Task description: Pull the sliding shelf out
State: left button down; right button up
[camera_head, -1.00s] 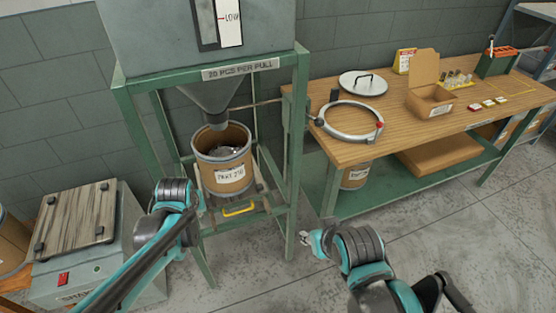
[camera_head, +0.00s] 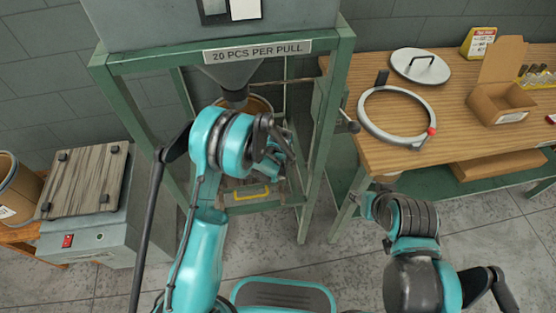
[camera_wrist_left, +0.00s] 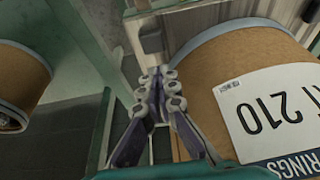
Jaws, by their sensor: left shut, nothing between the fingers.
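The sliding shelf (camera_head: 285,199) sits low in the green frame, under the hopper. Its yellow handle (camera_head: 250,194) faces me. A brown drum (camera_head: 258,104) stands on the shelf, mostly hidden behind my left arm. Its "210" label side fills the right of the left wrist view (camera_wrist_left: 235,60). My left gripper (camera_head: 280,150) is in front of the drum, above the handle and not touching it. In the left wrist view its fingers (camera_wrist_left: 162,78) are shut and empty, close beside the drum. My right gripper (camera_head: 370,203) is near the bench leg; its jaws are too small to judge.
The green frame's legs (camera_head: 318,180) stand on both sides of the shelf. A scale (camera_head: 88,180) stands at the left. A wooden bench (camera_head: 385,155) with a ring clamp (camera_head: 365,120), lid and open box is at the right. The floor before the shelf is partly clear.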

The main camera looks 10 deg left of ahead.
pick_arm(q)
jog(key=b+x, duration=0.1)
jog(key=x, duration=0.4)
jog(key=shift+w+b, duration=0.1)
jog(key=shift+b, duration=0.2)
